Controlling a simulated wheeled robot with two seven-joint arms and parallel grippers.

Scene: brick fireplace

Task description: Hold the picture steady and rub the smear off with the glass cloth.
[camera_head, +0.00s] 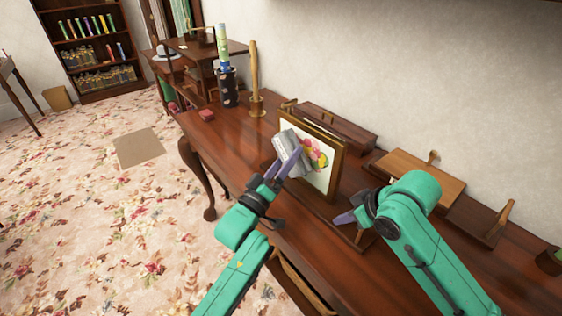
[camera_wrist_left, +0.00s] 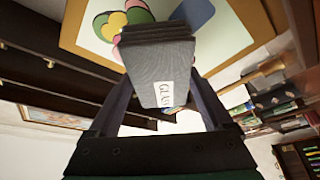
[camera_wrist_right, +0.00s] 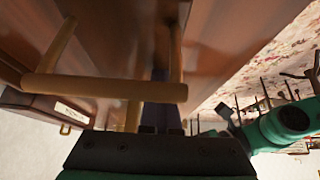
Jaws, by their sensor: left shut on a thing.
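The framed picture (camera_head: 325,178) with a painted flower stands upright on the wooden desk; its gilt frame and painted area also show in the left wrist view (camera_wrist_left: 225,40). My left gripper (camera_head: 287,166) is shut on the grey folded glass cloth (camera_head: 286,147), in front of the picture's left part. The cloth, with its label, fills the middle of the left wrist view (camera_wrist_left: 160,65). I cannot tell whether it touches the glass.
Wooden bars (camera_wrist_right: 95,87) cross close before the right wrist camera. On the desk (camera_head: 330,262), a dark spotted holder (camera_head: 227,88) and a wooden post (camera_head: 255,80) stand at the back left. A wooden board (camera_head: 420,173) lies behind my right arm. The wall is close behind.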

